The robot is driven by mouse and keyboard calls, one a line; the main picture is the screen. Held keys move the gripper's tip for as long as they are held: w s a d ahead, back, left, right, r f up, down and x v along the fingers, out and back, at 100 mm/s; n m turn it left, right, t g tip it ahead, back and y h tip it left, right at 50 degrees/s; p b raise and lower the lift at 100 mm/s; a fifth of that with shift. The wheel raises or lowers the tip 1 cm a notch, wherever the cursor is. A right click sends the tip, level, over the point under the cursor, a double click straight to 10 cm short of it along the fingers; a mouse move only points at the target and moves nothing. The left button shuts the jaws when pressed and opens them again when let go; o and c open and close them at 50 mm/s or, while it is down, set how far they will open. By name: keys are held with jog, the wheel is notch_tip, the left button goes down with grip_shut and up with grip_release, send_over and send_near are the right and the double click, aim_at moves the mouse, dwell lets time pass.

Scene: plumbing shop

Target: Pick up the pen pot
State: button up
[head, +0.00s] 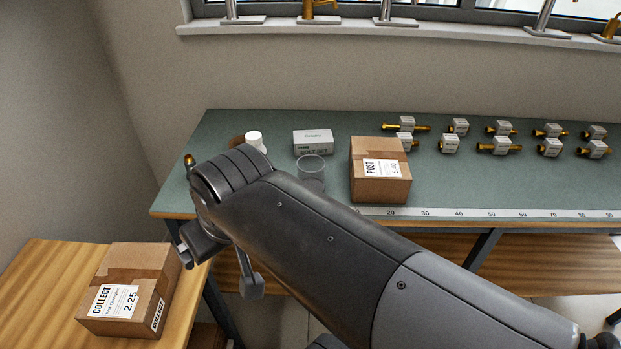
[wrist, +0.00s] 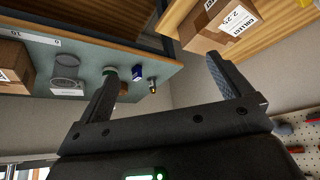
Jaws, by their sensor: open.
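A grey, see-through cylindrical cup, which looks like the pen pot (head: 311,169), stands on the green bench top, partly hidden by my arm in the head view. It looks empty. In the wrist view the pot (wrist: 66,68) is at the upper left, outside the left finger.
A POST box (head: 380,178) stands just right of the pot, and a small bolt set box (head: 313,142) behind it. A white bottle (head: 254,140) is to the left. Brass fittings (head: 500,146) fill the bench's right. A COLLECT box (head: 130,290) sits on the wooden table (head: 40,285).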

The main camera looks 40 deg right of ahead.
jog(key=shift+w, duration=0.1)
jog(key=w+d+r+m+g+h, duration=0.1)
jog(key=w+d+g, duration=0.1)
jog(key=w+d, duration=0.5)
jog(key=m+g+y, duration=0.1)
jog(key=m+g, duration=0.2)
jog(key=g, duration=0.1)
send_near(311, 177)
notch_tip(311, 177, down, 3)
jog(key=w+d, duration=0.2)
jog(key=w, duration=0.1)
jog(key=f, duration=1)
jog(key=shift+s+d+f, duration=0.25)
jog(key=shift+d, duration=0.05)
jog(key=shift+c, duration=0.5)
jog(key=c, duration=1)
